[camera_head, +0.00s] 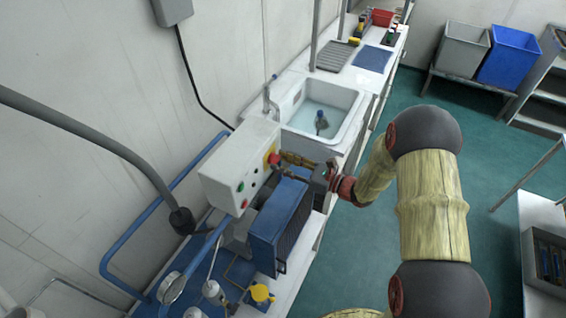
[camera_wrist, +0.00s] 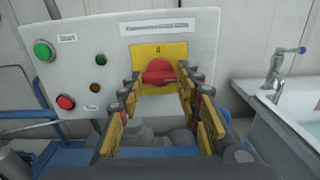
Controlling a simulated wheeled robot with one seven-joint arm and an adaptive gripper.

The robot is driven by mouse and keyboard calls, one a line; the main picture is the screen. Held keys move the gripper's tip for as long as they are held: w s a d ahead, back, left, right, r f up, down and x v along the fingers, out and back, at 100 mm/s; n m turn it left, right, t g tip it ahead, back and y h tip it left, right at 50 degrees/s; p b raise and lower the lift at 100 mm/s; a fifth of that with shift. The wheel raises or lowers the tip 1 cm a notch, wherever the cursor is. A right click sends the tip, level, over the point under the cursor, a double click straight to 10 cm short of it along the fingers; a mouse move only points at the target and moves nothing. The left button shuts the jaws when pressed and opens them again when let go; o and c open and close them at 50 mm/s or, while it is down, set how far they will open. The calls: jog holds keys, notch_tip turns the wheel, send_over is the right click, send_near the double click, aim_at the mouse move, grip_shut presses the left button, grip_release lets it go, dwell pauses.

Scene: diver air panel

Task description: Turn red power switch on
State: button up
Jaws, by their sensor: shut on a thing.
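The red power switch (camera_wrist: 159,72) sits on a yellow square plate (camera_wrist: 150,55) on the front of a white control box (camera_wrist: 200,30). In the head view the switch (camera_head: 273,158) shows small at the right side of the box. My gripper (camera_wrist: 162,84) reaches straight at the switch, with one finger on each side of it. The fingers are shut on the switch knob, which is partly hidden by the fingertips. In the head view my gripper (camera_head: 284,160) meets the box front from the right.
Green (camera_wrist: 43,50) and red (camera_wrist: 65,102) buttons are on the left of the panel. A sink (camera_head: 325,105) stands behind the box. Blue-finned equipment (camera_head: 280,225) lies below my gripper. Green floor is open to the right.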

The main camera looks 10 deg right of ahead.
jog(key=o, duration=1.2)
jog(key=shift+c, duration=0.2)
jog(key=v, duration=1.2)
